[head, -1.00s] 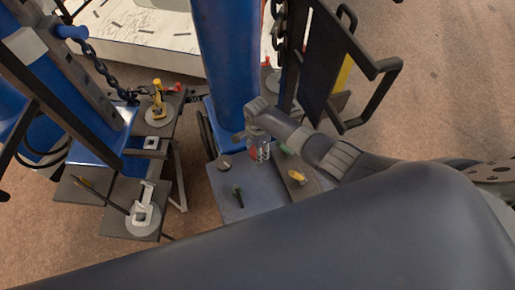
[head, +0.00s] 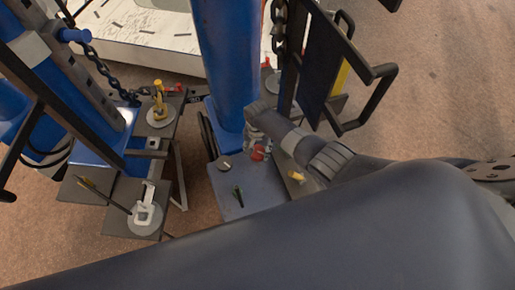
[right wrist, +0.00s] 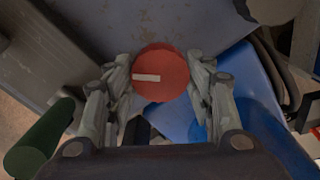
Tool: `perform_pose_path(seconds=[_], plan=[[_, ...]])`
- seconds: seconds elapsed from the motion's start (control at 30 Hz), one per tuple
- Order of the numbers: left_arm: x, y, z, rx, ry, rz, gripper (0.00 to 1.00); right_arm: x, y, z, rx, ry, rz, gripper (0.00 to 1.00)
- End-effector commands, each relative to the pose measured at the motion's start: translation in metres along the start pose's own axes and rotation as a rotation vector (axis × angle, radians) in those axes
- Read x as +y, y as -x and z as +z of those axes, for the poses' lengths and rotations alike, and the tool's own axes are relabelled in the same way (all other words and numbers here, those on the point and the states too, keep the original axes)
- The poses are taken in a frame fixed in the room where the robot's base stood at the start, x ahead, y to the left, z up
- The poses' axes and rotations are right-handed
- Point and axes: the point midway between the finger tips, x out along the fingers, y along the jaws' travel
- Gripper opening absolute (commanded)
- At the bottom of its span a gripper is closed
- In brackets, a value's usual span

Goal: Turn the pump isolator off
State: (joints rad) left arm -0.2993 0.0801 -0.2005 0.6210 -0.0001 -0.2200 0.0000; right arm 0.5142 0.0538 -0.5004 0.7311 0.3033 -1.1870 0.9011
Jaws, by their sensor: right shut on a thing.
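The likely pump isolator is a red round knob (head: 259,153) with a white bar mark on the grey-blue panel (head: 220,201); I cannot read a label. In the right wrist view the knob (right wrist: 160,74) sits between the two fingers of my right gripper (right wrist: 160,84), its white bar lying nearly level across the picture. My right gripper (head: 256,143) is shut on the knob and partly hides it in the head view. My left gripper is not in view.
On the panel are a dark knob (head: 224,166) and a green handle (head: 238,194); a yellow handle (head: 296,176) is close to my right arm. A blue column (head: 226,70) stands behind. A white clamp (head: 146,210) lies on the left bench.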

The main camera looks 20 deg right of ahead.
Motion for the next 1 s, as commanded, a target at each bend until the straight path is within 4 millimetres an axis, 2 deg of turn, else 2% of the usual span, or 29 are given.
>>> perform_pose_path(seconds=[0.6,1.0], plan=[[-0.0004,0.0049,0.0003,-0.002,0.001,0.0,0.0,0.0008,-0.0011,0.0014,-0.003,0.56,0.001,0.25],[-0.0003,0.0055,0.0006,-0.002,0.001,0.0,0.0,0.0008,-0.0013,0.0014,-0.003,0.763,0.001,0.25]])
